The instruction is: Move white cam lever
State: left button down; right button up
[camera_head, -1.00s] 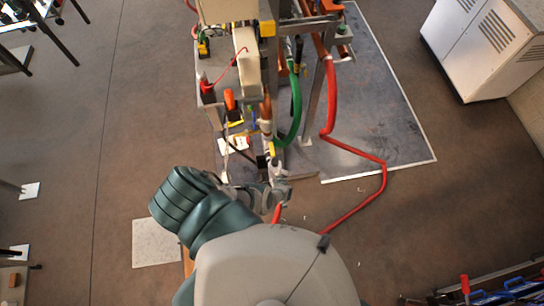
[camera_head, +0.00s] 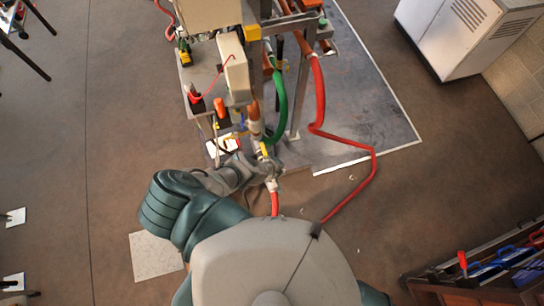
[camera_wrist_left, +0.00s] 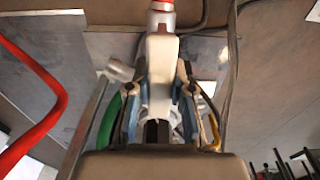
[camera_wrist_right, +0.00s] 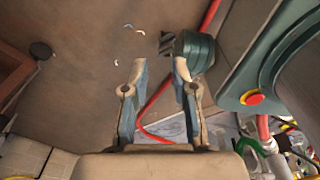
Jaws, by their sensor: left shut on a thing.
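The white cam lever (camera_wrist_left: 163,62) stands upright in the middle of the left wrist view, between the fingers of my left gripper (camera_wrist_left: 162,84). The fingers are shut on it. A metal fitting with a red end (camera_wrist_left: 161,5) shows beyond its far end. In the head view my left gripper (camera_head: 266,168) is at the hose fittings low on the rig; the lever is too small and covered to make out clearly there. My right gripper (camera_wrist_right: 161,70) is open and empty in the right wrist view, above the floor. It does not show in the head view.
The heater rig (camera_head: 235,65) stands ahead, with a green hose (camera_head: 280,105) and a red hose (camera_head: 318,95) that loops over the floor. A white cabinet (camera_head: 465,35) is at the upper right. A tool rack (camera_head: 490,270) is at the lower right. The left floor is mostly clear.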

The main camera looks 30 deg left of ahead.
pick_arm(q)
jog(key=shift+w+a+r, duration=0.1)
jog(key=shift+w+a, duration=0.05)
jog(key=shift+a, duration=0.25)
jog(key=shift+d, duration=0.15)
jog(key=c, duration=1.3)
grip_release()
jog(key=shift+w+d, duration=0.1)
jog(key=shift+d, duration=0.15)
jog(key=o, duration=0.3)
jog(key=shift+d+r, duration=0.1)
jog(key=shift+s, duration=0.2)
pick_arm(e)
jog(key=shift+d+f, duration=0.1)
jog(key=shift+d, duration=0.8)
